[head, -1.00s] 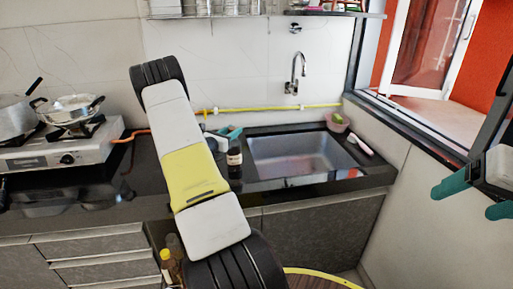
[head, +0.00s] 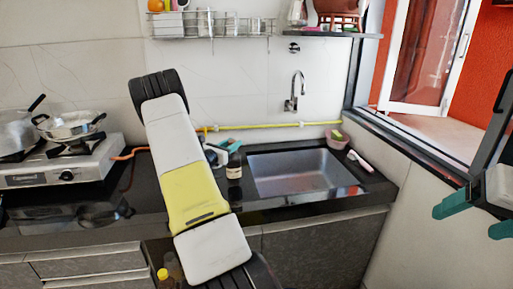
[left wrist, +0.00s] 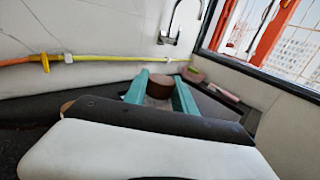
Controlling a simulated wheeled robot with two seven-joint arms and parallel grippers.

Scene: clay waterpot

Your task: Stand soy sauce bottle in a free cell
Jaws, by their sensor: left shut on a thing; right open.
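A small dark bottle (head: 234,165) with a pale label, which appears to be the soy sauce bottle, is upright left of the sink in the head view. My left gripper (head: 222,148) is shut on it, partly hidden behind my arm. In the left wrist view its brown round top (left wrist: 160,87) sits between the teal fingers. I cannot tell whether its base touches the counter. My right gripper (head: 475,218) is open and empty at the right edge. A yellow-capped bottle (head: 163,275) and a second bottle (head: 173,266) stand low at the bottom left. No free cell is clearly visible.
The sink (head: 300,172) is right of the bottle, with a tap (head: 297,92) above it. A pink bowl (head: 336,138) stands at the back right corner. A stove (head: 60,165) with pots is at left. A wire rack (head: 215,27) hangs above.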

